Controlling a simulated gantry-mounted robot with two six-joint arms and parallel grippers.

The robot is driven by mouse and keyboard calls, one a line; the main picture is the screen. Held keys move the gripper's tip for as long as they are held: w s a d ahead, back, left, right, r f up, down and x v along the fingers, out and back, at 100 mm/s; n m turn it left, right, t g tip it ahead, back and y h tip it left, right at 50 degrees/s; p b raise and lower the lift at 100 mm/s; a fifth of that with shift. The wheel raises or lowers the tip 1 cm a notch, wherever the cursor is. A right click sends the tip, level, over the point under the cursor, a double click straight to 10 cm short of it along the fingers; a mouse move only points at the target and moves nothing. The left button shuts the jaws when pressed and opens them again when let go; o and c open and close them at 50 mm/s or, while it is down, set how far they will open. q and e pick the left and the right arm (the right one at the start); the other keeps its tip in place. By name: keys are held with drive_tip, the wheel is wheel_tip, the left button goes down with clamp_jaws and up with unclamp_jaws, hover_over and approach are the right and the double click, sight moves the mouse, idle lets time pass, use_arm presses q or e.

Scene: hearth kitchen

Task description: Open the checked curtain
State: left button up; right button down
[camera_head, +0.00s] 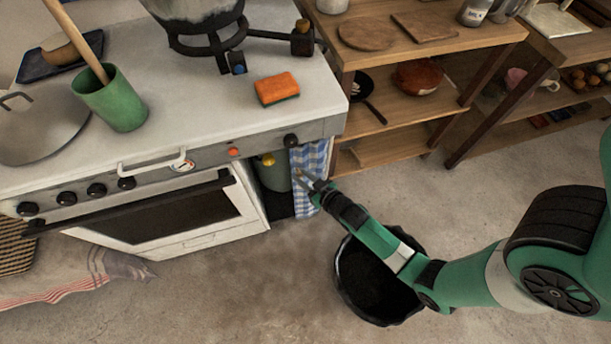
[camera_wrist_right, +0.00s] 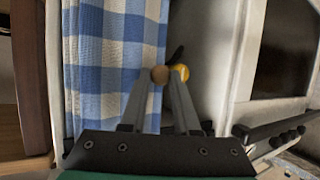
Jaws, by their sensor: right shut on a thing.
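The blue-and-white checked curtain (camera_head: 311,158) hangs under the right end of the stove counter, gathered at the right side of the opening. Left of it the opening is uncovered and shows a green container (camera_head: 272,177) with a yellow knob (camera_head: 268,160). My left gripper is out of view.
The white oven (camera_head: 170,215) with its dark handle bar stands left of the opening. Wooden shelves (camera_head: 385,125) stand close on the right. A black tub (camera_head: 350,280) is on the floor below my right arm. An orange sponge (camera_head: 277,87) lies on the counter.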

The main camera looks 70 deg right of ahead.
drive_tip(key=c, duration=0.9)
unclamp_jaws()
drive_tip(key=shift+s+a+r, duration=0.1)
drive_tip(key=shift+s+r, duration=0.05)
drive_tip(key=shift+s, duration=0.05)
drive_tip(key=p+v, duration=0.2)
drive_tip(key=v, duration=0.9)
drive_tip(key=shift+p, duration=0.4)
